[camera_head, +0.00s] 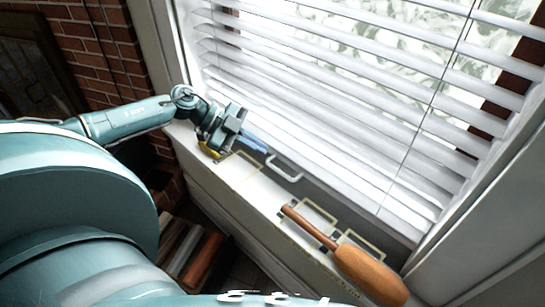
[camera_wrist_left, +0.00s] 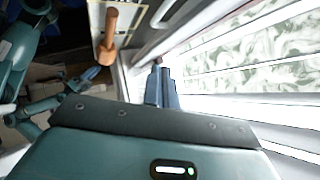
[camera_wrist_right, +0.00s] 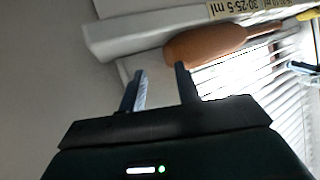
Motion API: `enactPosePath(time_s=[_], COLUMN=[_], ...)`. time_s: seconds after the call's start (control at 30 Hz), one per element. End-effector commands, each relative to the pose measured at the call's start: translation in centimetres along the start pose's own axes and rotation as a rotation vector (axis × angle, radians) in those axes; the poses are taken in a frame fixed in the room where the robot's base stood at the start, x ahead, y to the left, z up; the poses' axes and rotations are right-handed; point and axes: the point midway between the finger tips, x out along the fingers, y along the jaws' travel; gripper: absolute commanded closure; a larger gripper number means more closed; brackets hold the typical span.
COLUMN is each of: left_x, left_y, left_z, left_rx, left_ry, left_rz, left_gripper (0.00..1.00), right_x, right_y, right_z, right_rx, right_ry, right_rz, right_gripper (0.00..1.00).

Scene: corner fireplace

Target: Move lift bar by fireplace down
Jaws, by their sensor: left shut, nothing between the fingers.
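A white lift bar (camera_head: 284,168), a small U-shaped handle, is at the foot of the window just above the sill, in the head view. My left gripper (camera_head: 254,143) comes in from the left with its blue fingers shut and empty. Its tips are a little up and left of the bar, apart from it as far as I can tell. The shut fingers also show in the left wrist view (camera_wrist_left: 164,84). My right gripper (camera_wrist_right: 161,88) has its two fingers spread with nothing between them; it shows only in the right wrist view.
White blinds (camera_head: 350,90) hang over the window above the bar. A brown wooden bat-like object (camera_head: 365,270) lies on the sill (camera_head: 262,203), right of the bar, near flat frame-like outlines. A yellow thing (camera_head: 209,150) is under my left gripper. The brick fireplace side (camera_head: 85,50) is at left.

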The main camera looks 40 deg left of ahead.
Motion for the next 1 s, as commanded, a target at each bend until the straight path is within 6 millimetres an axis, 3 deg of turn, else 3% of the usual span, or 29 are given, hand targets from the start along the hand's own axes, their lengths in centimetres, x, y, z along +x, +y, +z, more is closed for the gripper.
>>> enactPosePath(time_s=[0.03,0.1,0.27,0.47,0.8,1.0], left_x=[-1.9,-3.6,-5.0,-2.4,4.9,6.7], left_y=[-0.9,-1.3,-1.5,-1.1,-0.5,0.2], left_z=[0.1,0.4,0.7,0.8,1.3,3.5], left_rx=[-0.053,-0.126,-0.204,-0.206,-0.204,-0.206], left_ry=[-0.032,-0.063,-0.091,-0.087,-0.085,-0.089], left_rz=[0.029,0.063,0.095,0.098,0.095,0.094], left_gripper=[1.00,1.00,1.00,1.00,1.00,1.00], right_x=[0.0,0.1,0.1,0.0,0.0,0.1], right_y=[0.0,0.0,-0.1,-0.1,-0.1,-0.1], right_z=[-0.3,-0.3,-0.3,-0.4,-0.5,-0.1], right_rx=[-0.004,-0.008,-0.011,-0.012,-0.016,-0.011], right_ry=[-0.003,-0.005,-0.007,-0.008,-0.010,-0.010], right_rz=[0.000,0.000,-0.001,-0.001,-0.001,-0.003], right_gripper=[0.68,0.68,0.68,0.68,0.68,0.68])
